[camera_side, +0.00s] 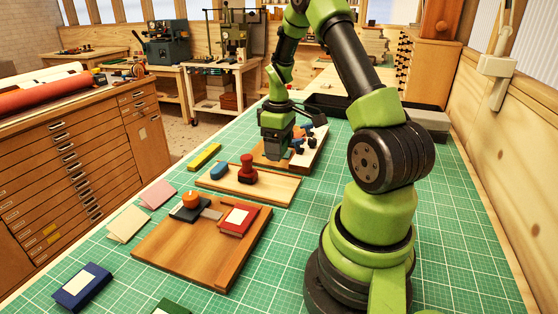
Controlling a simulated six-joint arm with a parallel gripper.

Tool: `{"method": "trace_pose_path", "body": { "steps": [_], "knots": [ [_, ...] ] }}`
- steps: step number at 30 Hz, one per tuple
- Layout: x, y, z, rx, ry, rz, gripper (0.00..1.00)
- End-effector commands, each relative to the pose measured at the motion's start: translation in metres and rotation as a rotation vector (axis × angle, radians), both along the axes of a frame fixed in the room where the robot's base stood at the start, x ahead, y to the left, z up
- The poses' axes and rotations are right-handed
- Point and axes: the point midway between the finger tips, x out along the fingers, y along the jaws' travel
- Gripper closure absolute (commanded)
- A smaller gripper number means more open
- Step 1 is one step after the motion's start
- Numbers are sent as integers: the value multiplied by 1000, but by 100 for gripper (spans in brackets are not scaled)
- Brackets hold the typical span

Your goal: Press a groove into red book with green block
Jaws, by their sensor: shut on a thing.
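The red book (239,219) with a pale label lies at the right of the large wooden board in the side view. My gripper (277,155) points down over the back wooden board, behind and to the right of the red book and well apart from it. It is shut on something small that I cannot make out. I cannot pick out the green block. A red knobbed piece (248,169) and a blue piece (219,171) stand on the middle board (273,188), nearer than my gripper.
A dark book (185,211) with an orange round piece (190,198) on it lies left of the red book on the large board (188,254). Blue and black pieces (306,135) crowd the back board beside my gripper. The green mat (290,275) is clear at front right.

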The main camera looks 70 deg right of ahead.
Motion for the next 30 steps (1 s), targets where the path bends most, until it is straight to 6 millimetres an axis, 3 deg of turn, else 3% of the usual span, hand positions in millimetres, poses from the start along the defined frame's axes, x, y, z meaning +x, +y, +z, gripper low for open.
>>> {"method": "trace_pose_path", "body": {
  "steps": [9, 10, 12, 17, 20, 27, 30],
  "knots": [
    [0, 0, 6, 0, 0, 0, 57],
    [0, 0, 6, 0, 0, 0, 35],
    [0, 0, 6, 0, 0, 0, 51],
    [2, 5, 5, 1, 1, 3, 51],
    [10, 24, 1, 3, 3, 8, 51],
    [25, 104, -10, 2, 4, 13, 51],
    [25, 126, -12, 1, 1, 10, 51]
  ]
}}
